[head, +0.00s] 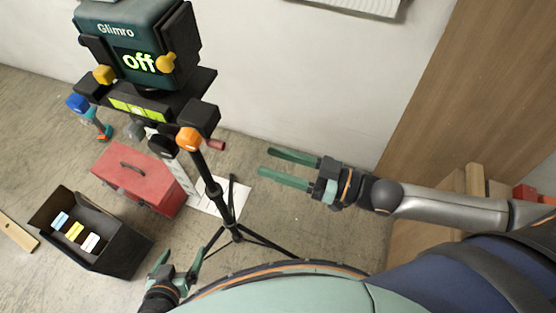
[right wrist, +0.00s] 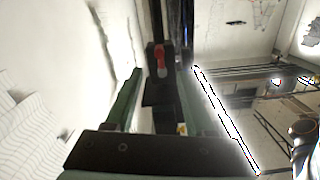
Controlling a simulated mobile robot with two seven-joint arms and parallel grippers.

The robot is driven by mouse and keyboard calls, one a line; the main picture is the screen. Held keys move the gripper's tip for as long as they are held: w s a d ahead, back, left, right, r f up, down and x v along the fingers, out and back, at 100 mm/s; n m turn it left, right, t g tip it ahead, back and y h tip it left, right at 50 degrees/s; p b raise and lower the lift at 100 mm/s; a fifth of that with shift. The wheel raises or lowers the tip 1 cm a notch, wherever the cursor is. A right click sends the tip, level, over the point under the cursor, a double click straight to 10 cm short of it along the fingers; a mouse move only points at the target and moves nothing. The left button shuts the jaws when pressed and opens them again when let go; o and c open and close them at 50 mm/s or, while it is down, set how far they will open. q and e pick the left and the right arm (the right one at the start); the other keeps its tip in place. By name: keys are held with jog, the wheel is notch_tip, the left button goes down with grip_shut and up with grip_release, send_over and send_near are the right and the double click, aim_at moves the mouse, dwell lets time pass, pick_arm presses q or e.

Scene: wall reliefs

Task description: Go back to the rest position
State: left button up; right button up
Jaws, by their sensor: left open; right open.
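My right gripper (head: 283,166) is open and empty in the head view, its green fingers pointing left, in front of the white wall and to the right of the tripod stand. Its open fingers also show in the right wrist view (right wrist: 160,95), with a black part and a red knob between them in the picture; I cannot tell how far off these are. My left gripper (head: 176,262) is open at the bottom of the head view, low beside the tripod legs. Nothing shows between its fingers.
A tripod (head: 213,190) carries a dark green Glimro device (head: 135,45) reading "off", with coloured knobs. A red toolbox (head: 140,180) and a black open box (head: 120,253) stand on the floor at left. A wooden panel (head: 465,85) is at right.

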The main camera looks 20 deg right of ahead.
dwell(0.6)
jog(key=s+d+f+m+h+p, duration=0.2)
jog(key=s+d+f+m+h, duration=0.1)
jog(key=f+h, duration=0.3)
jog(key=s+d+f+m+g+h+p, duration=0.1)
jog(key=s+d+f+m+h+p, duration=0.1)
jog(key=f+h, duration=0.4)
notch_tip(320, 180, down, 5)
jog(key=s+d+m, duration=0.1)
jog(key=d, duration=0.1)
jog(key=shift+s+d, duration=0.3)
jog(key=shift+d, duration=0.05)
